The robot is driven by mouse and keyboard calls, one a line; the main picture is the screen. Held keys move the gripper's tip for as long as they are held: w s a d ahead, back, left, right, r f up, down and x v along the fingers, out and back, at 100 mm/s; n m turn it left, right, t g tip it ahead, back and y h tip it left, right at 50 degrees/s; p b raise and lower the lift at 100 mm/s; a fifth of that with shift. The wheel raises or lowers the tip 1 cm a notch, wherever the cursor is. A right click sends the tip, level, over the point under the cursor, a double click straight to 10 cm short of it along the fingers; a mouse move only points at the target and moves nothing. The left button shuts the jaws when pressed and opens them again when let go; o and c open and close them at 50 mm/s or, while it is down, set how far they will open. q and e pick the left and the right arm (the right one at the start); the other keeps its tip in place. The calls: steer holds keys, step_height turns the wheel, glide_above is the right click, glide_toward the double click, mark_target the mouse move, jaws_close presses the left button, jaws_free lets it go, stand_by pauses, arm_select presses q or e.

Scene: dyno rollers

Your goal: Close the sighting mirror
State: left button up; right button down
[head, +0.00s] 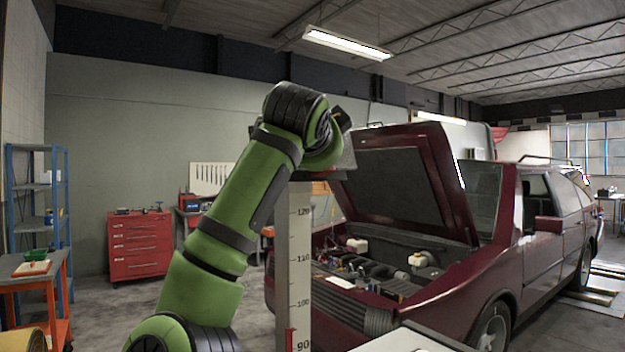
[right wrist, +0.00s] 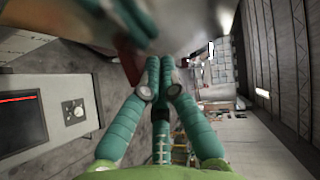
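A pale upright post (head: 299,265) with a printed height scale stands before the car. A dark grey part (head: 346,157) shows near its top, mostly hidden by my green arm; I cannot tell whether it is the sighting mirror. In the right wrist view a blurred, shiny grey surface (right wrist: 195,28) fills the top, with teal shapes like a reflection of my fingers; it may be the mirror. My right gripper (right wrist: 166,66) has its teal fingers drawn together just below that surface. I see nothing held, and contact is unclear. My left gripper is not identifiable in either view.
A dark red car (head: 540,250) with its bonnet (head: 395,185) raised stands right of the post. A white-topped surface (head: 410,340) is at the bottom edge. A red tool cabinet (head: 140,245), blue shelf (head: 62,215) and orange bench (head: 38,270) stand left. Floor between cabinet and arm is clear.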

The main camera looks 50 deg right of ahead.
mark_target(323, 176)
steer(key=shift+m+t+h, duration=0.4)
steer(key=shift+m+h, duration=0.3)
steer(key=shift+m, duration=0.1)
steer(key=f+b, duration=0.1)
steer(key=w+d+f+b, duration=0.1)
steer(key=b, duration=0.1)
steer(key=d+f+b, duration=0.1)
steer(key=b, duration=0.1)
steer(key=shift+w+f, duration=0.35)
steer(key=shift+w, duration=0.05)
steer(key=shift+w+f+b, duration=0.1)
steer(key=shift+w+b, duration=0.2)
steer(key=shift+b, duration=0.4)
steer(key=shift+w+m+h, duration=0.15)
steer(key=shift+m+h, duration=0.15)
steer(key=shift+m, duration=0.1)
arm_select(q)
step_height(323, 176, down, 9)
steer(key=d, duration=0.2)
steer(key=shift+s+d+r, duration=0.15)
steer(key=shift+s+d, duration=0.05)
steer(key=shift+s, duration=0.05)
steer(key=shift+d, duration=0.1)
arm_select(e)
steer(key=shift+w+a+t, duration=0.1)
steer(key=shift+w+t, duration=0.05)
steer(key=shift+t, duration=0.25)
